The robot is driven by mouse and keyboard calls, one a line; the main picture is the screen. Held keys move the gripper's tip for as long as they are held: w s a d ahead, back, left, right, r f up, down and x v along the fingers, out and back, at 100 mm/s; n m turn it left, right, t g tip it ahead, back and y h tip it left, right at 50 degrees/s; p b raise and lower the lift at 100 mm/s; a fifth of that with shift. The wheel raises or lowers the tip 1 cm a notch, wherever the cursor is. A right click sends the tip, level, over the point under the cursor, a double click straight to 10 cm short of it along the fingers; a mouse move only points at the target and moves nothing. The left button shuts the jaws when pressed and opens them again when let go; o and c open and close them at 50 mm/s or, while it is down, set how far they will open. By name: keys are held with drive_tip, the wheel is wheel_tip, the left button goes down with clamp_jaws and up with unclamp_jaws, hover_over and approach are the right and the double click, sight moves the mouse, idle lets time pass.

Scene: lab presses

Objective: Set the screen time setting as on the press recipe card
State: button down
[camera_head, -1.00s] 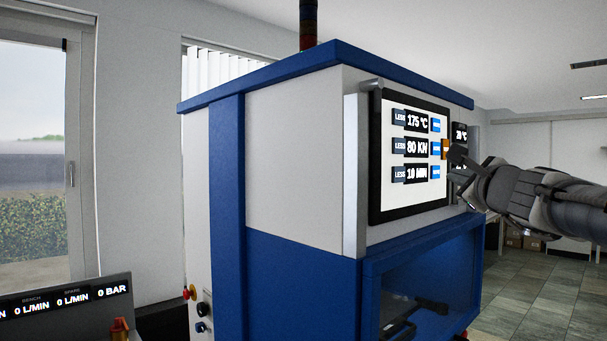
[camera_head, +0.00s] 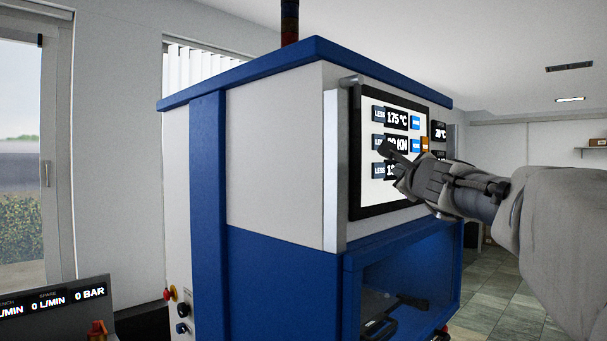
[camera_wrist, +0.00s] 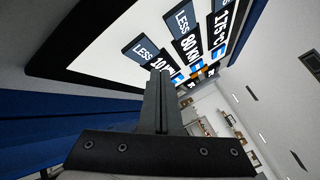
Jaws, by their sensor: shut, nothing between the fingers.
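The press screen (camera_head: 367,195) is white in a black frame and tilted in the wrist view (camera_wrist: 100,45). Its rows read 175 °C, 80 KN, partly covered in the head view, and a time row. The time row's dark LESS button (camera_head: 378,171) also shows in the wrist view (camera_wrist: 141,49). The time value (camera_wrist: 163,66) is partly hidden by my gripper in both views. Contact cannot be told. No recipe card is identifiable.
The blue and white press body (camera_head: 275,160) fills the middle. A silver handle bar (camera_head: 336,170) stands left of the screen. A smaller dark readout (camera_head: 438,131) is right of it. A gauge panel (camera_head: 50,305) stands at lower left. Open floor lies at right.

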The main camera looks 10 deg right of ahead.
drive_tip(key=shift+w+a, duration=0.4)
drive_tip(key=shift+w, duration=0.1)
idle(1.8)
drive_tip(key=shift+w+a, duration=0.25)
drive_tip(key=shift+w, duration=0.05)
drive_tip(key=shift+w+a, duration=0.25)
drive_tip(key=shift+w, duration=0.05)
idle(0.7)
idle(0.3)
drive_tip(key=shift+s+d+b, duration=0.3)
drive_tip(key=shift+s+d, duration=0.2)
drive_tip(key=shift+s, duration=0.1)
drive_tip(key=s+d, duration=0.1)
drive_tip(key=s, duration=0.1)
drive_tip(key=s+d, duration=0.2)
idle(0.4)
